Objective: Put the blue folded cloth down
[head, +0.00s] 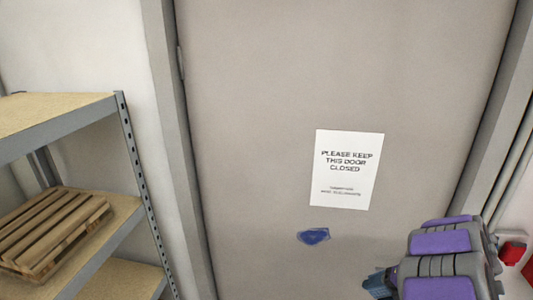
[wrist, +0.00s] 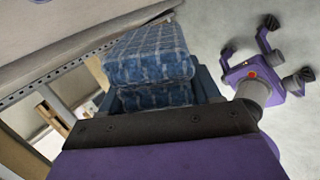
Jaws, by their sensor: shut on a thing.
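The blue folded cloth (wrist: 150,58), checked with pale lines, fills the top middle of the wrist view. It is a thick folded stack. My gripper (wrist: 158,95) is shut on it, with dark blue jaw parts showing at both sides of the cloth. The cloth hides most of the fingertips. In the head view my purple and grey arm fills the lower right corner, and the cloth cannot be made out there for sure.
A grey door (head: 260,120) with a white sign (head: 347,168) stands ahead. A small blue patch (head: 313,236) shows low against it. Metal shelving (head: 60,110) at left holds a wooden pallet (head: 50,230) on its middle shelf. A red object (head: 512,252) is at far right.

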